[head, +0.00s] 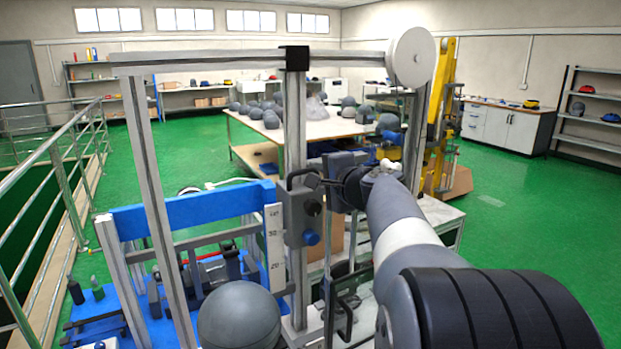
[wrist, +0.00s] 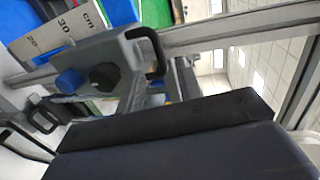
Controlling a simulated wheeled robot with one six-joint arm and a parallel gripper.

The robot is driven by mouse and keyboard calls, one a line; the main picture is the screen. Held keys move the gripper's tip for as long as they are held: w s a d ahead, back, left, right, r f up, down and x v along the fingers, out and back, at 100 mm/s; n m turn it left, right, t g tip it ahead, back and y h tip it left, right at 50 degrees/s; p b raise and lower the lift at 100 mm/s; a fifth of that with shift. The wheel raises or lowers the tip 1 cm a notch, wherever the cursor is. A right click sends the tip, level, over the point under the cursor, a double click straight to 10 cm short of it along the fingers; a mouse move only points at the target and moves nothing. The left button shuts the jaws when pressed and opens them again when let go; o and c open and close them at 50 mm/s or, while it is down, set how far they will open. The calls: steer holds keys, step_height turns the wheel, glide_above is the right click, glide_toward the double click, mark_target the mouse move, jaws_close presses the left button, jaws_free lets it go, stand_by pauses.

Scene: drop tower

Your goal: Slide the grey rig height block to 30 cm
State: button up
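The grey rig height block (head: 296,212) sits on the upright metal post (head: 296,110), with a black loop handle (head: 303,174), a black knob (head: 314,207) and a blue knob (head: 311,238). The white scale (head: 274,250) stands left of it; its 30 mark is level with the block's lower part. In the wrist view the block (wrist: 100,50) is beside the scale (wrist: 62,32) near the 30, with the handle (wrist: 152,48) visible. My gripper (head: 326,184) is just right of the block, close to the handle. Contact and finger gap cannot be made out.
A grey dome (head: 240,316) and a blue crossbar (head: 190,208) are left of the post. A white pulley wheel (head: 411,57) is at the top right of the frame. A table (head: 262,133) with several helmets stands behind. A railing (head: 62,170) runs along the left.

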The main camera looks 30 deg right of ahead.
mark_target(305, 173)
steer(key=shift+s+r, duration=0.25)
steer(key=shift+s, duration=0.85)
steer(key=shift+s+r, duration=0.2)
steer(key=shift+s, duration=0.9)
steer(key=w, duration=0.3)
steer(key=w+f+p, duration=0.1)
steer(key=w, duration=0.3)
steer(key=w+f, duration=0.1)
steer(key=w, duration=0.2)
steer(key=shift+w+a+p, duration=0.1)
steer(key=shift+w+p, duration=0.05)
steer(key=shift+p, duration=0.15)
steer(key=shift+w+f, duration=0.15)
steer(key=shift+w, duration=0.1)
steer(key=shift+s+f+b, duration=0.1)
steer(key=shift+f+b, duration=0.25)
steer(key=shift+f, duration=0.1)
steer(key=shift+a+r, duration=0.1)
